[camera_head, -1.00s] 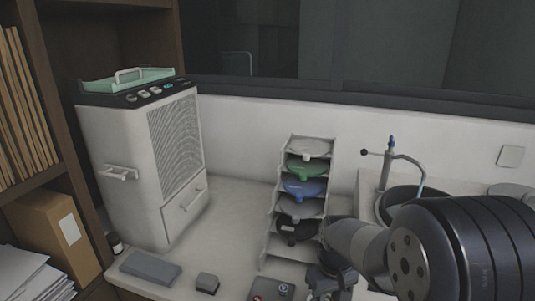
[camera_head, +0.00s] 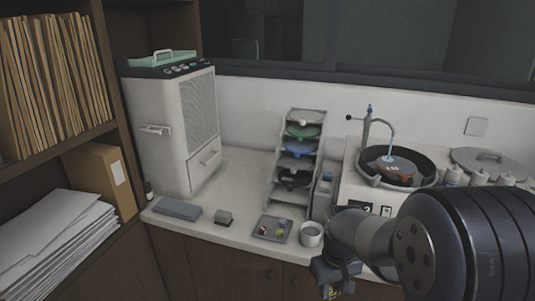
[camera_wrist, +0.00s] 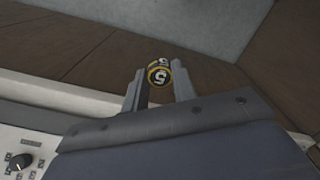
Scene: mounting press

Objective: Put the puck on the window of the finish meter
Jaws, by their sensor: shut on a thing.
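The puck (camera_wrist: 158,75) is a small round piece with a yellow ring and a dark "5" on its face. In the wrist view it sits between the two fingertips of my gripper (camera_wrist: 158,82), which is shut on it. In the head view my gripper (camera_head: 332,288) hangs low in front of the counter's front edge, and the puck is barely visible there. A small grey box with a dark top (camera_head: 224,217) stands near the counter's front edge, left of my gripper. It may be the finish meter; I cannot make out its window.
A square tray (camera_head: 262,236) with several small coloured pieces and a white cup (camera_head: 311,234) lie between box and gripper. A flat grey block (camera_head: 177,209) is further left. Behind stand a white cabinet machine (camera_head: 178,135), a tiered rack (camera_head: 279,180) and a polisher (camera_head: 400,168).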

